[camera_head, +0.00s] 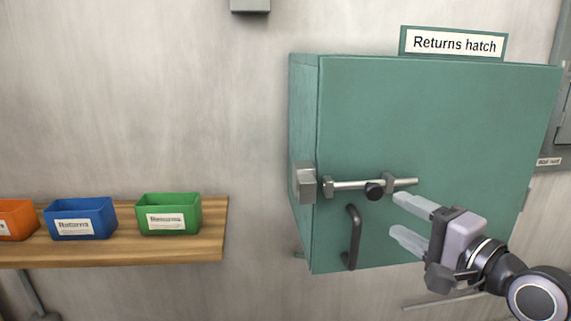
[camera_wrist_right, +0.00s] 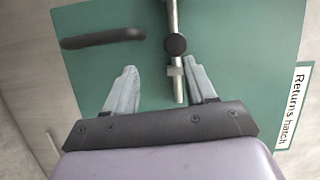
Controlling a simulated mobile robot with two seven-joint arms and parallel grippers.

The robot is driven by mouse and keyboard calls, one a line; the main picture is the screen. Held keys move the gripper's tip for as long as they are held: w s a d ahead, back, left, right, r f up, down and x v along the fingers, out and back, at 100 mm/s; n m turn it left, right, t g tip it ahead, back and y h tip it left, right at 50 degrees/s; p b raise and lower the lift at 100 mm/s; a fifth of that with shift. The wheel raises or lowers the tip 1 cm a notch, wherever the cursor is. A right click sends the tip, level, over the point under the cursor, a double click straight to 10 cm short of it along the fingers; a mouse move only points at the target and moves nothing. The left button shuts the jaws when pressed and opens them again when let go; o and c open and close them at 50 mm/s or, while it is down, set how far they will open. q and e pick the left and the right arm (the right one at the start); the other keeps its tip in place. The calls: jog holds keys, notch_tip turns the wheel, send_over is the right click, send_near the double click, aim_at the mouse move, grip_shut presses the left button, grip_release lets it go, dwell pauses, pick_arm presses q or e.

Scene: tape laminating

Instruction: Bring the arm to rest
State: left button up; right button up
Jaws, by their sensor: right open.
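My right gripper (camera_head: 402,220) is open and empty in front of the green hatch door (camera_head: 430,120), to the right of the bolt and handle. In the right wrist view its two pale fingers (camera_wrist_right: 160,90) are spread apart, with the door behind them. The sliding bolt (camera_head: 350,184) with its black knob (camera_head: 374,191) lies level across the door. Its left end is near the grey block (camera_head: 304,183) at the cabinet's edge; I cannot tell whether it enters it. The dark handle (camera_head: 353,237) is below the bolt. My left gripper is not in view.
A sign (camera_head: 454,43) reading "Returns hatch" stands on top of the cabinet. A wooden shelf (camera_head: 120,253) at left carries orange (camera_head: 16,219), blue (camera_head: 80,219) and green (camera_head: 168,214) bins. The wall between shelf and cabinet is clear.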

jog(key=s+f+n+g+h+p, duration=0.2)
jog(key=f+n, duration=0.1)
jog(key=f, duration=0.8)
jog(key=s+f+n+g+h+p, duration=0.1)
jog(key=s+f+n+h, duration=0.2)
jog(key=f, duration=0.8)
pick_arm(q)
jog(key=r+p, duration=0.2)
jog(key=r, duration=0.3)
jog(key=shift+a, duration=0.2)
pick_arm(e)
jog(key=s+a+f+n+g, duration=0.2)
jog(key=s+a+f+n, duration=0.1)
jog(key=s+f+n, duration=0.6)
jog(key=s+f, duration=0.3)
jog(key=s, duration=0.2)
jog(key=shift+s+f+g, duration=0.25)
jog(key=shift+f+g, duration=0.15)
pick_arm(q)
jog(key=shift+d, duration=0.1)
